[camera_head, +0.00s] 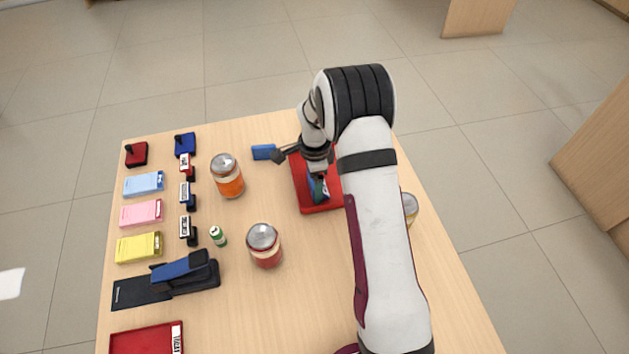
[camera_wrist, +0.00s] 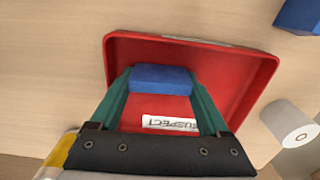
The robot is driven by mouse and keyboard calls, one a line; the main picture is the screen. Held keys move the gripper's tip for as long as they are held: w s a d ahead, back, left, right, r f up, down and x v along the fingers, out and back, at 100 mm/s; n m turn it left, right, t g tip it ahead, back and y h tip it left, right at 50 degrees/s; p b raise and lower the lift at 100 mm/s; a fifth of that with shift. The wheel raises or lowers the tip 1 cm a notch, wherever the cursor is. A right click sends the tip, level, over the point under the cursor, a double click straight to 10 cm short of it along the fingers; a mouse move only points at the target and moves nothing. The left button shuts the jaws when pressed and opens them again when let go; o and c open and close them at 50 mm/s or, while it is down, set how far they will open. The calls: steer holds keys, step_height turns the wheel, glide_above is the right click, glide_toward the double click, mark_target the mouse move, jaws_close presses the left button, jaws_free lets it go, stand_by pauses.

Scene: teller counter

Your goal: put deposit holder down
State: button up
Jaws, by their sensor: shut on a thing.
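My gripper (camera_wrist: 160,85) is shut on a small dark blue block (camera_wrist: 160,78), one teal finger on each side. I cannot tell whether this block is the deposit holder. The block is over a red tray (camera_wrist: 118,50) with a label reading "SUSPECT"; I cannot tell whether it touches the tray floor. In the head view my gripper (camera_head: 318,188) points down into the red tray (camera_head: 303,185), and my arm hides the tray's right part. Light blue (camera_head: 143,183), pink (camera_head: 141,213) and yellow (camera_head: 138,247) slip holders stand at the left.
Orange-filled (camera_head: 228,178) and red-filled (camera_head: 265,247) jars stand left of the tray. A blue box (camera_head: 263,152) lies by its far left. A white roll (camera_wrist: 290,122) is close to the tray. Stamps, a stapler (camera_head: 185,272) and another red tray (camera_head: 148,340) fill the left side.

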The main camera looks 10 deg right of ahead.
steer(key=o, duration=1.2)
steer(key=shift+o, duration=0.2)
step_height(320, 180, up, 12)
steer(key=s+a+r+n, duration=0.2)
steer(key=s+r+n, duration=0.3)
steer(key=s+r, duration=0.55)
steer(key=s+a+n+y, duration=0.1)
steer(key=s+a+n, duration=0.1)
steer(key=s, duration=0.9)
steer(key=s+a+f+n, duration=0.1)
steer(key=s+n, duration=0.4)
steer(key=s, duration=0.5)
steer(key=shift+s+a+f+y, duration=0.25)
steer(key=shift+s+a+y, duration=0.1)
steer(key=shift+y, duration=0.05)
